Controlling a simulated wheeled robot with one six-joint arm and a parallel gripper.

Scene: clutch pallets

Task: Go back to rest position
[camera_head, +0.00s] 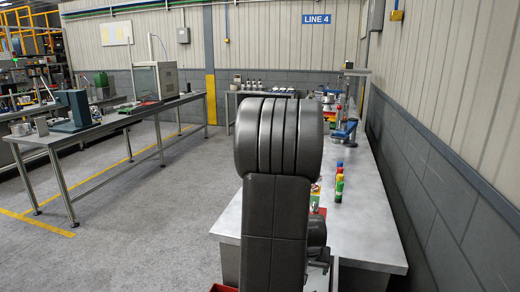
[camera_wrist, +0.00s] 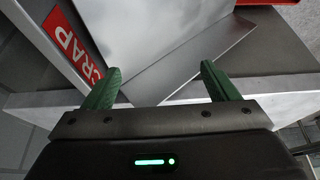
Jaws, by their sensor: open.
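My gripper (camera_wrist: 160,88) shows in the wrist view with its two green fingers wide apart and nothing between them. In the head view my own dark arm fills the middle and hides part of the bench; the gripper itself is not visible there.
Another bench (camera_head: 110,122) with machines stands at the left. The floor (camera_head: 130,225) between them is clear.

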